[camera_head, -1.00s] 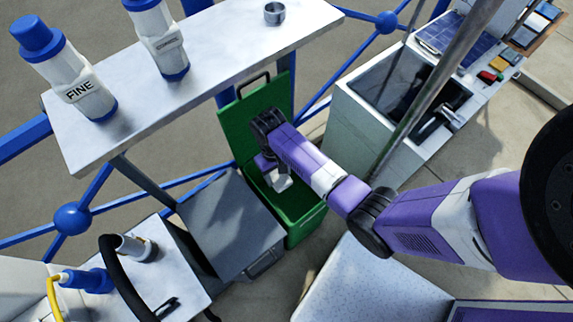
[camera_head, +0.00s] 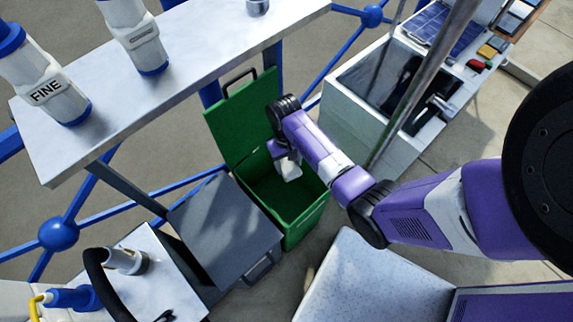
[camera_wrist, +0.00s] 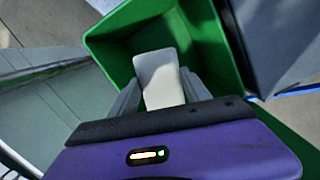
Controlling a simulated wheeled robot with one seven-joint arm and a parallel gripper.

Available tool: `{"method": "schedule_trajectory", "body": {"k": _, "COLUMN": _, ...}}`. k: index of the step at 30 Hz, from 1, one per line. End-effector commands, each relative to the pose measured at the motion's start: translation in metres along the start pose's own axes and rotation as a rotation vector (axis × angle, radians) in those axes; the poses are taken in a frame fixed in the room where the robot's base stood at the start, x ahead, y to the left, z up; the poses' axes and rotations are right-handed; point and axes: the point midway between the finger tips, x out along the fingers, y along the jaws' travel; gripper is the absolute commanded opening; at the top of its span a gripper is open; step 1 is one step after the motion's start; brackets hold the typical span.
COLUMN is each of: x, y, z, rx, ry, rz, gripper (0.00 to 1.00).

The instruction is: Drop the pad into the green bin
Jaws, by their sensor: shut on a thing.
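The green bin (camera_head: 311,207) stands open in the middle of the head view, its lid (camera_head: 240,120) tipped up at the back. My gripper (camera_head: 288,165) is over the bin's mouth, pointing down. It is shut on a pale, flat pad (camera_head: 292,173). In the wrist view the pad (camera_wrist: 159,80) sticks out from between the two grey fingers (camera_wrist: 160,92). The green bin (camera_wrist: 100,50) opens around and below it there. The bin's inside looks empty where it shows; part is hidden by my gripper and the pad.
A grey-lidded bin (camera_head: 225,228) stands left of the green one. A white shelf (camera_head: 180,75) with a cylinder marked FINE (camera_head: 45,85) is behind. A pale cabinet (camera_head: 345,130) with an open well is at right. A speckled seat (camera_head: 375,285) is in front.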

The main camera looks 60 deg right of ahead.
Motion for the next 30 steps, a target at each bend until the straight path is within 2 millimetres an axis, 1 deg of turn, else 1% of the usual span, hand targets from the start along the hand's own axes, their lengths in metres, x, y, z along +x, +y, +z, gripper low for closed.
{"method": "schedule_trajectory", "body": {"k": 1, "x": 0.006, "y": 0.000, "z": -0.001, "rx": 0.000, "ry": 0.001, "rz": 0.000, "gripper": 0.10}}
{"method": "schedule_trajectory", "body": {"k": 2, "x": 0.006, "y": 0.000, "z": -0.001, "rx": 0.000, "ry": 0.001, "rz": 0.000, "gripper": 0.10}}
{"method": "schedule_trajectory", "body": {"k": 10, "x": 0.005, "y": 0.000, "z": -0.001, "rx": -0.001, "ry": 0.001, "rz": 0.000, "gripper": 0.10}}
{"method": "schedule_trajectory", "body": {"k": 11, "x": 0.005, "y": 0.000, "z": -0.001, "rx": -0.001, "ry": 0.001, "rz": 0.000, "gripper": 0.57}}
{"method": "schedule_trajectory", "body": {"k": 12, "x": 0.005, "y": 0.000, "z": -0.001, "rx": -0.001, "ry": 0.001, "rz": 0.000, "gripper": 0.65}}
{"method": "schedule_trajectory", "body": {"k": 14, "x": 0.006, "y": 0.000, "z": -0.001, "rx": -0.001, "ry": 0.001, "rz": 0.000, "gripper": 0.77}}
{"method": "schedule_trajectory", "body": {"k": 15, "x": 0.006, "y": 0.000, "z": -0.001, "rx": -0.001, "ry": 0.001, "rz": 0.000, "gripper": 0.81}}
{"method": "schedule_trajectory", "body": {"k": 25, "x": 0.003, "y": 0.000, "z": -0.001, "rx": -0.001, "ry": 0.001, "rz": 0.000, "gripper": 0.81}}
{"method": "schedule_trajectory", "body": {"k": 28, "x": -0.006, "y": -0.001, "z": -0.002, "rx": -0.001, "ry": 0.003, "rz": -0.001, "gripper": 0.81}}
{"method": "schedule_trajectory", "body": {"k": 30, "x": -0.017, "y": -0.001, "z": -0.002, "rx": -0.002, "ry": 0.004, "rz": -0.001, "gripper": 0.81}}
